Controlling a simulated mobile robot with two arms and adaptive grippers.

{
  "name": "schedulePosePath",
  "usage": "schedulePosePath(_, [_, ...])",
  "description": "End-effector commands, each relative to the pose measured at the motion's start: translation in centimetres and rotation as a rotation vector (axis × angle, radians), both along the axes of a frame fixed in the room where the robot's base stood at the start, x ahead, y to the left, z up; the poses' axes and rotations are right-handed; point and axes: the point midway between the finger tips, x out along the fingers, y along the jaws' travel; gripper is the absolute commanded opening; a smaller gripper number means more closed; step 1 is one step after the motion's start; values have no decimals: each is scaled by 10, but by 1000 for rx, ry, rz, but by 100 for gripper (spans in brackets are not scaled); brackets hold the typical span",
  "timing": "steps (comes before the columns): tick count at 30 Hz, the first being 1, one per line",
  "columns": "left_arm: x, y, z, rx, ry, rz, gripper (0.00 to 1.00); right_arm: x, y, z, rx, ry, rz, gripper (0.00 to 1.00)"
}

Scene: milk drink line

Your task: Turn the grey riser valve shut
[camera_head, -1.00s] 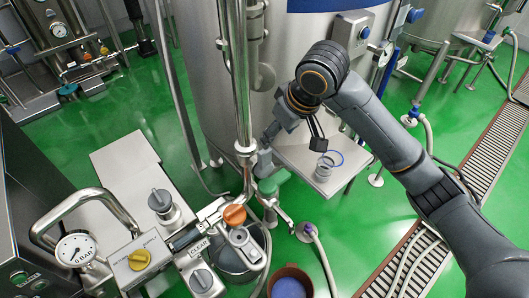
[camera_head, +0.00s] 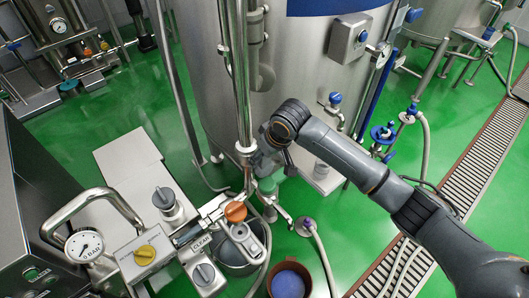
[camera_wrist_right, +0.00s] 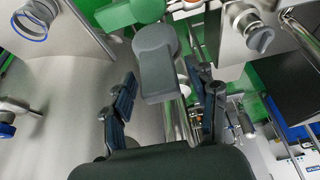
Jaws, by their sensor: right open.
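The grey riser valve (camera_head: 262,162) is on the upright steel pipe in front of the big tank; in the head view my right arm partly covers it. In the right wrist view its grey handle (camera_wrist_right: 157,62) lies between the two fingers of my right gripper (camera_wrist_right: 160,95). The fingers stand apart on either side of the handle, with a gap visible on both sides. My right gripper also shows in the head view (camera_head: 287,160), just right of the riser. My left gripper is not in view.
A green valve handle (camera_head: 268,186) sits just below the grey one and also shows in the wrist view (camera_wrist_right: 130,12). An orange knob (camera_head: 236,212) is lower left. A brown bucket (camera_head: 290,280) stands on the floor. The steel tank (camera_head: 310,70) rises close behind.

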Motion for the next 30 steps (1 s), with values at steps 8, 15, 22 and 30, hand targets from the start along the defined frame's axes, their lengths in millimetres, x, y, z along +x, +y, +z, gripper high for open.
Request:
schedulePosePath(8, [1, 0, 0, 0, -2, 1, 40, 0, 0, 0, 0, 0, 0, 42])
schedulePosePath(15, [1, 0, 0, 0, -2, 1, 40, 0, 0, 0, 0, 0, 0, 0])
schedulePosePath(22, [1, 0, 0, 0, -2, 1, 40, 0, -1, 0, 6, 5, -1, 0])
schedulePosePath(30, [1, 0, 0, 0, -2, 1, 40, 5, -7, -1, 90, 65, -4, 0])
